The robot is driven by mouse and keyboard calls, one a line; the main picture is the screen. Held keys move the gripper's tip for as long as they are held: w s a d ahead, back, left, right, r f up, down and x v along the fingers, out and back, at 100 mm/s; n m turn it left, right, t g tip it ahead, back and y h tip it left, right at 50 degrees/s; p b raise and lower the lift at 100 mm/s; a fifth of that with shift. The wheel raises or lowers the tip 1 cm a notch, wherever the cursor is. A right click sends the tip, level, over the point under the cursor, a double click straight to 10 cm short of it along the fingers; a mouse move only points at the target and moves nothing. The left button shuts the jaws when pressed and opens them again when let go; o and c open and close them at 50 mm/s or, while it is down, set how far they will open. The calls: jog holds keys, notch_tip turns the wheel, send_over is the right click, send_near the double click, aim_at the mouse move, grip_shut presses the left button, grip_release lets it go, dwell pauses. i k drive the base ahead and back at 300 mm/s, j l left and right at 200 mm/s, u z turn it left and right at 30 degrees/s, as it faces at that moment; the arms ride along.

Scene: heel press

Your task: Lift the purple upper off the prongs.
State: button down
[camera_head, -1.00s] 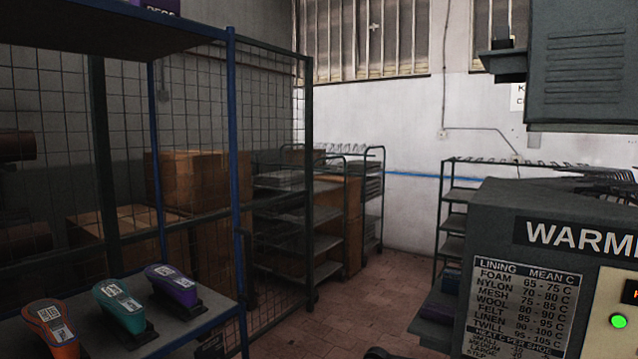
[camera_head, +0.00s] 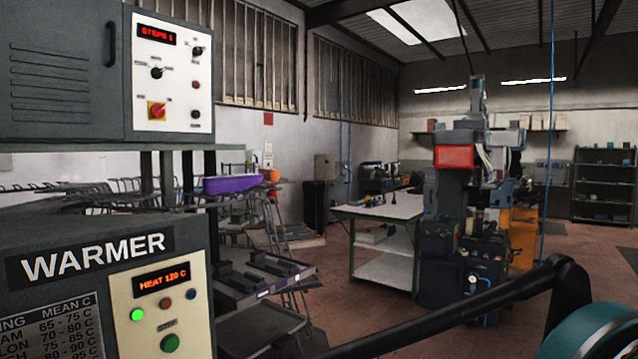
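A purple upper (camera_head: 230,184) shows left of centre, just beyond the right end of the warmer (camera_head: 95,242). It lies low and lengthwise at the top of a rack with wire prongs (camera_head: 120,188). How the prongs sit inside it is too small to tell. My gripper is not in view. A dark bar and a teal rounded part at the bottom right look like parts of my arm.
The warmer's panel reads HEAT 120 C, with a green light lit. A grey cabinet (camera_head: 70,70) stands above it. An orange item (camera_head: 269,175) is behind the upper. A white-topped table (camera_head: 385,207) and a machine (camera_head: 458,200) stand right. Floor is open between.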

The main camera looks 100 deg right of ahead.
aim_at(230, 183)
jog(key=z, duration=2.3)
